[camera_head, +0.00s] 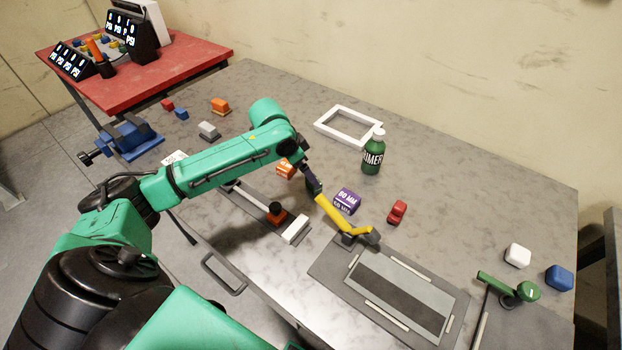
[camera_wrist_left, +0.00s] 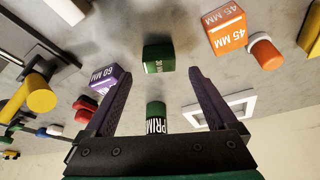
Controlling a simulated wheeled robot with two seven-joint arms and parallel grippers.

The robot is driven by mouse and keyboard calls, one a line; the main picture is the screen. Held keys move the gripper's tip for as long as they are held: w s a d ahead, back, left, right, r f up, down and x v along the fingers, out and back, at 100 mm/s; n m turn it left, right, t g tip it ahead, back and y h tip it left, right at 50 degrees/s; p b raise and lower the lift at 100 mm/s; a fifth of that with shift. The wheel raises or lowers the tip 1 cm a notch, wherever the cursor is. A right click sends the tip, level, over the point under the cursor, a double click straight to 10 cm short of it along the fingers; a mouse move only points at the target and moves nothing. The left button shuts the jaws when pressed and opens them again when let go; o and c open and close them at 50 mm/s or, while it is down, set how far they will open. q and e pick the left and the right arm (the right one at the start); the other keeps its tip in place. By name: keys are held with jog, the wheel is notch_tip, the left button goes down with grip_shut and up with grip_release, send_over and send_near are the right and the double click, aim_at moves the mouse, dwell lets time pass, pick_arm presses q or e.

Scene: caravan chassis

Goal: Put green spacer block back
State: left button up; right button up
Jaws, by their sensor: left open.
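The green spacer block (camera_wrist_left: 158,58) sits on the grey table in the left wrist view, just past the fingertips and centred between them, with a gap to each. In the head view I cannot make it out; my gripper and arm appear to hide it. My left gripper (camera_wrist_left: 157,73) is open and empty. In the head view it (camera_head: 313,185) hangs low between the orange 45 MM block (camera_head: 284,170) and the purple 60 MM block (camera_head: 347,200). These blocks also show in the wrist view, orange (camera_wrist_left: 228,32) and purple (camera_wrist_left: 103,79). My right gripper is not in view.
A red block (camera_head: 397,212), a dark-bordered panel (camera_head: 325,262) and a grey rail with a white block (camera_head: 295,230) are nearby.

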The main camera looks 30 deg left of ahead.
pick_arm(q)
jog(key=v, duration=0.7)
jog(key=shift+b, duration=0.3)
